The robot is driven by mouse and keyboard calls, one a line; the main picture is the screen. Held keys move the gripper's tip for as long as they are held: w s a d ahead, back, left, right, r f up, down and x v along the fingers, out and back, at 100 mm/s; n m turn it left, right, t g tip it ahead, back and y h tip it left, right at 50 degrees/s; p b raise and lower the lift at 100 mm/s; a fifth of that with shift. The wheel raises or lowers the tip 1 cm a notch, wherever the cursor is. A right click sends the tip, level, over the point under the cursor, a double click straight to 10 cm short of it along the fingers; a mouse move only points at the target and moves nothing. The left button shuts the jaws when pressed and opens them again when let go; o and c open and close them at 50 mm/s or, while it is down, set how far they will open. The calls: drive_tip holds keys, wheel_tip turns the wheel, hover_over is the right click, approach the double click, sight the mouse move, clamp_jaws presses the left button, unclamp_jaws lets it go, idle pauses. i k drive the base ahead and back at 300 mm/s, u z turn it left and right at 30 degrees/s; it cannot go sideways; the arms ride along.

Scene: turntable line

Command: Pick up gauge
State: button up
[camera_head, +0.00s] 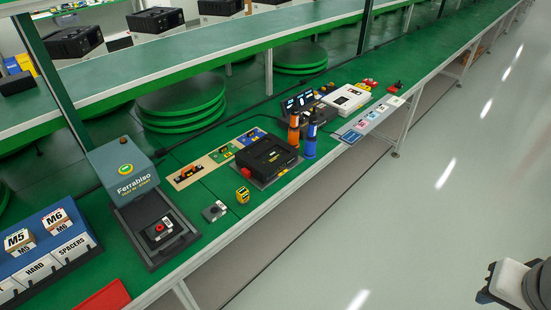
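No object is clearly readable as a gauge. A small grey block with a dark round part (214,211) lies on the green bench and may be the gauge. A small yellow and black object (243,195) stands to its right, and I cannot tell exactly what it is. The end of my arm with my gripper (487,292) shows at the bottom right corner, over the floor and well away from the bench. It is cut off by the frame, and its fingers are not clear enough to tell open from shut.
A grey Ferrabiso box (126,170) stands open left of the small items. Orange (293,134) and blue (310,138) upright tools stand by a black device (266,156). A blue bin of labelled parts (42,262) is at the left. The floor (400,235) is clear.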

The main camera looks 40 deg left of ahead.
sight(242, 194)
drive_tip(key=u, duration=0.7)
drive_tip(key=i, duration=1.2)
drive_tip(key=u, duration=1.1)
drive_tip(key=i, duration=0.5)
drive_tip(key=u, duration=0.25)
drive_tip(key=k, duration=0.8)
drive_tip(key=u, duration=0.2)
drive_tip(key=i, duration=0.8)
drive_tip(key=z, duration=0.05)
